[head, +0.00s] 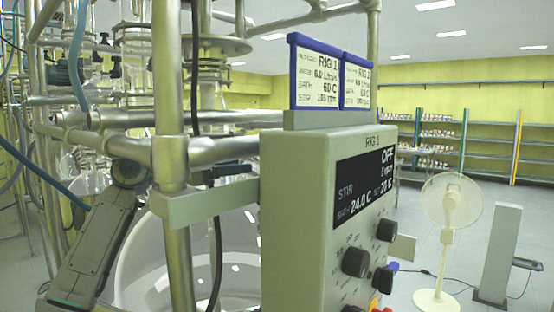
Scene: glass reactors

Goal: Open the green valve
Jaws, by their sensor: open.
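I cannot make out a green valve in the head view. A glass reactor rig of metal pipes (172,90) with glassware fills the left half. A few small dark fittings (115,71) show among the glass at the upper left, but their colour and kind are unclear. My grey arm reaches up at the lower left, close to the frame's pipes. My gripper itself does not show. A large clear glass vessel (140,275) stands low behind the front post and is partly hidden by it.
A control box (315,240) labelled RIG 1, with dark knobs and a display reading OFF, stands close in front. Signs with blue tops (330,75) stand on it. A white fan (449,205) and a grey pedestal (498,255) stand on the right. Shelves (490,150) line the back wall.

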